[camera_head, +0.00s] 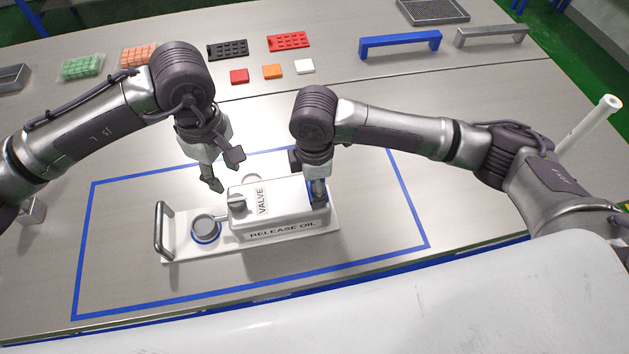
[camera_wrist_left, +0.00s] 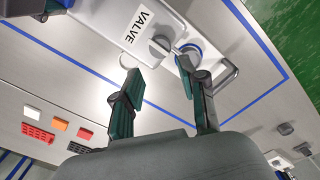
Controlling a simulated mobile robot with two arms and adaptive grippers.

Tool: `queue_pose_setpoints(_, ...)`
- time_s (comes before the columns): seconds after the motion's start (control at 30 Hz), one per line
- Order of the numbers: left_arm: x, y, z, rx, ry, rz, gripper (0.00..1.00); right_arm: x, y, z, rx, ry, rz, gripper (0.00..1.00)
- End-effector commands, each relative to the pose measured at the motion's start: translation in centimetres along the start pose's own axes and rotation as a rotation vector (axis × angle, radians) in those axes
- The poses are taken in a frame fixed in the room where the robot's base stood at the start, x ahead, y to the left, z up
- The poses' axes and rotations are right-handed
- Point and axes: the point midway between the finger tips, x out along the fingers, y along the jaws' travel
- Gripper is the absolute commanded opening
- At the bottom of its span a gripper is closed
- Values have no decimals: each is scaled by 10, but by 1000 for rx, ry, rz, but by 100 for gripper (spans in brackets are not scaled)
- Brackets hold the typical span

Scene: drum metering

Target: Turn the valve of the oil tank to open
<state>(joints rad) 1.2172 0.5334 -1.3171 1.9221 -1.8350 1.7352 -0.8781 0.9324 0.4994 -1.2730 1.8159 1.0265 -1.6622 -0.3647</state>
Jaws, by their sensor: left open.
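The white oil tank (camera_head: 285,212), labelled VALVE and RELEASE OIL, sits on a white base plate (camera_head: 180,245). Its grey valve knob (camera_head: 237,203) is on top at the left end; it also shows in the left wrist view (camera_wrist_left: 160,46). My left gripper (camera_head: 223,171) is open and empty, above and behind the knob, apart from it. In the left wrist view the knob lies just beyond the space between the fingertips (camera_wrist_left: 158,78). My right gripper (camera_head: 309,178) is at the tank's right end; its fingers are partly hidden, so its hold is unclear.
A round grey cup with a blue ring (camera_head: 206,228) and a metal handle (camera_head: 160,230) are at the plate's left. A blue taped outline (camera_head: 88,235) surrounds the plate. Trays, coloured blocks and a blue bridge (camera_head: 400,43) stand at the back.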

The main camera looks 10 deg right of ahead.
Motion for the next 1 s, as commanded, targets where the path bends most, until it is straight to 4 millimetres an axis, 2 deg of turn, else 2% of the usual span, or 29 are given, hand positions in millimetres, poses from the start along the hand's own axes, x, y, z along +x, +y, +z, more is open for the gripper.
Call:
queue_pose_setpoints(0.03,0,0,0,0,0,0,42,0,0,0,0,0,1,57)
queue_pose_setpoints(0.37,0,0,0,0,0,0,42,0,1,0,0,0,2,3)
queue_pose_setpoints(0.5,-9,1,0,60,1,3,63,-1,1,0,0,0,2,3)
queue_pose_setpoints(0.67,-19,0,0,151,0,0,63,0,1,0,0,0,3,3)
queue_pose_setpoints(0.87,3,-1,0,151,-2,-3,63,-1,1,0,0,1,3,3)
queue_pose_setpoints(1.0,32,-2,1,150,-3,-5,63,-1,1,0,0,1,3,3)
